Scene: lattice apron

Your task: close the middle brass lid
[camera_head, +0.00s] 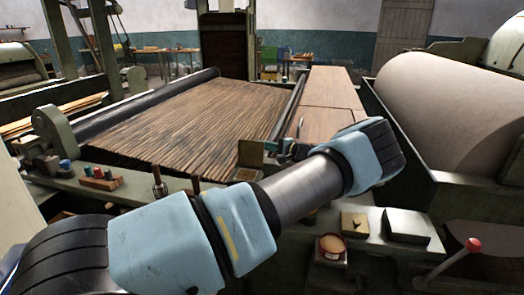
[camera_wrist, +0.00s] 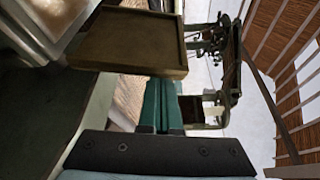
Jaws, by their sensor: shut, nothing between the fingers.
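A brass-brown rimmed panel (camera_wrist: 128,42), which looks like the lid, fills the upper middle of the wrist view. My gripper (camera_wrist: 161,84) has its teal fingers together with nothing between them. Its tips are at the panel's lower right edge; I cannot tell whether they touch. In the head view a small brass-brown panel (camera_head: 251,153) stands upright at the front edge of the slatted apron, just left of my wrist. It looks like the same lid, raised. My forearm crosses in front, so what lies under it is hidden.
The slatted apron (camera_head: 190,120) lies behind. Right of my arm, the green ledge carries a small brass box (camera_head: 354,224), a dark flat-topped box (camera_head: 408,226) and a box with an orange disc (camera_head: 331,246). A red-knobbed lever (camera_head: 472,245) stands at the right, below a large roll (camera_head: 450,115).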

